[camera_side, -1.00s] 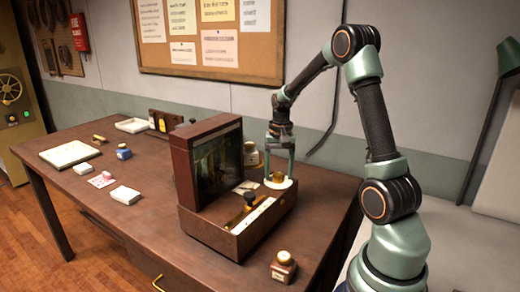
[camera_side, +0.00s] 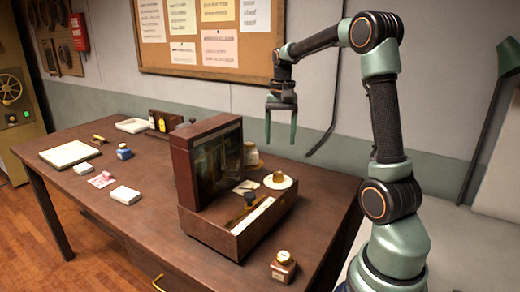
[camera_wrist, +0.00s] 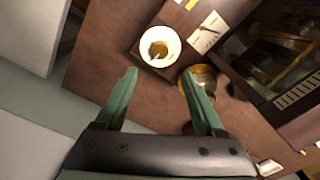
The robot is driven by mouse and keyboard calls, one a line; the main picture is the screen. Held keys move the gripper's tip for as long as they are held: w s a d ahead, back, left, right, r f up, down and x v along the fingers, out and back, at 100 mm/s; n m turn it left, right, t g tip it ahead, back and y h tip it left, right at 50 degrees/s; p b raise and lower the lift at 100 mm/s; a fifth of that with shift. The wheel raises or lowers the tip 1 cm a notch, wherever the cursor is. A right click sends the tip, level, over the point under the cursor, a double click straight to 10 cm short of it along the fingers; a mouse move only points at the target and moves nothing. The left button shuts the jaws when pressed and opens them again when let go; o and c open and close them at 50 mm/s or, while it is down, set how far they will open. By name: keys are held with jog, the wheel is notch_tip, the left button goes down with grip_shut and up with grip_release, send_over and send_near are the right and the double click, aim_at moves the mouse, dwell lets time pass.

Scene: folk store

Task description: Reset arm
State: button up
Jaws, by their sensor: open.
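My gripper (camera_side: 281,127) hangs open and empty in the air above the right part of the table, its fingers pointing down. Its two green fingers also show in the wrist view (camera_wrist: 162,90), with nothing between them but table further off. Below it in the side view, a small brass-coloured pot (camera_side: 278,178) sits on a white round dish (camera_side: 289,185) at the back end of a wooden box (camera_side: 235,241). The dish shows in the wrist view (camera_wrist: 146,52) beyond the fingers. My gripper is clear of the dish and the pot.
A tall wooden case with a dark glass front (camera_side: 218,165) stands beside the dish. Small boxes and a tray (camera_side: 70,154) lie on the left. The air around my gripper is free.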

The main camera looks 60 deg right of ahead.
jog(key=shift+r, duration=0.25)
jog(key=shift+a, duration=0.1)
jog(key=s+a+n+t, duration=0.2)
jog(key=a+n, duration=0.4)
jog(key=a, duration=0.6)
jog(key=s+a+r+n+t, duration=0.1)
jog(key=s+a+n+t, duration=0.2)
jog(key=a, duration=0.9)
jog(key=s+n, duration=0.1)
jog(key=n, duration=0.1)
jog(key=shift+s+r+n, duration=0.15)
jog(key=shift+s+n, duration=0.05)
jog(key=shift+n, duration=0.2)
